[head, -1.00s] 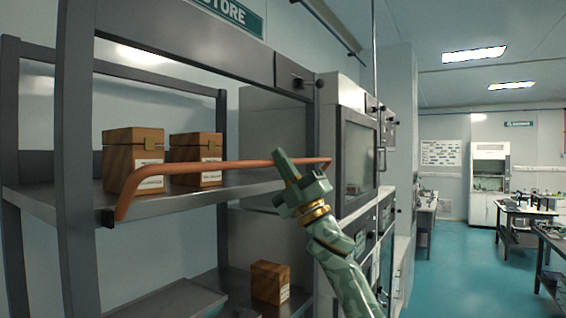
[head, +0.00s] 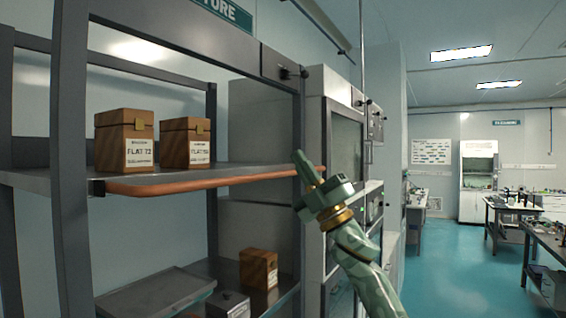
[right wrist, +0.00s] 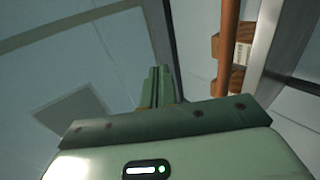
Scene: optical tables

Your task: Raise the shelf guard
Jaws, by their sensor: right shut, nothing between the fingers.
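The shelf guard is a copper-coloured bar (head: 200,182) on the rack in the head view. It lies low along the front edge of the middle shelf (head: 70,183), below the boxes' faces. My right gripper (head: 299,158) is shut and empty near the bar's right end, its fingertips pointing up. In the right wrist view the shut fingers (right wrist: 159,82) stand apart from the bar (right wrist: 228,45), which runs to their right. My left gripper is not in view.
Two wooden boxes, one on the left (head: 124,140) and one on the right (head: 187,143), stand on the shelf behind the guard. Dark rack posts (head: 70,160) flank it. A third box (head: 258,268) is on the lower shelf. Open floor (head: 450,265) lies right.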

